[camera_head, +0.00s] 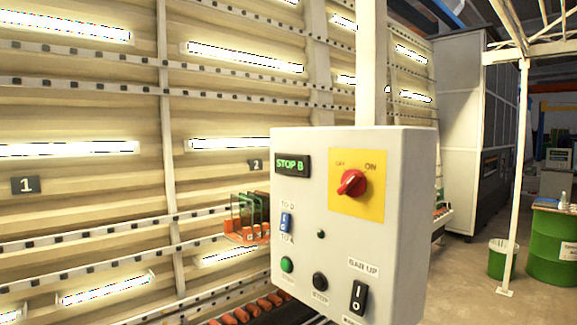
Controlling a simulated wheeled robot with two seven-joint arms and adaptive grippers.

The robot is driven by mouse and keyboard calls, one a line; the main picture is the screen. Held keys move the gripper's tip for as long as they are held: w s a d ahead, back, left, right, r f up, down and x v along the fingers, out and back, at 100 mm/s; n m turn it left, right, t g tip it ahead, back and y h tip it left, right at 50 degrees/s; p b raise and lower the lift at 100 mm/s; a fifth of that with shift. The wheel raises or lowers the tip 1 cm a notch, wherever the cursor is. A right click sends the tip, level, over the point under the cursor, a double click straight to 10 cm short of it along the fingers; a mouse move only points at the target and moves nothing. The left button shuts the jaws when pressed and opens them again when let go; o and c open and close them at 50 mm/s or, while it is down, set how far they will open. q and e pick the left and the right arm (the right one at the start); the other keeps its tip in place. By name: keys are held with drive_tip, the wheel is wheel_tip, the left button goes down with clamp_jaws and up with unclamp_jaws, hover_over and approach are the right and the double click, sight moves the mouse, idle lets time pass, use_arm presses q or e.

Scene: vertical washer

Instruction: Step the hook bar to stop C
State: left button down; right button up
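A grey control box (300,150) hangs on a post in the middle of the view. Its display (292,165) reads STOP B in green. A red rotary switch (351,183) sits on a yellow plate under OFF and ON. A blue rocker (286,222) lies between TO D and TO A. Below are a green button (286,264), a black button (320,281) with a label that looks like STEP, and a black I/O rocker (358,297) under BAR UP. I cannot tell which part is the hook bar. Neither gripper is in view.
Behind the box, a rack of green panels with orange parts (249,215) stands by the lit wall, near plate 2 (256,165). Plate 1 (25,185) is at left. A row of orange pieces (243,315) runs below. A white post (519,180), green bin and green drum (553,245) stand right.

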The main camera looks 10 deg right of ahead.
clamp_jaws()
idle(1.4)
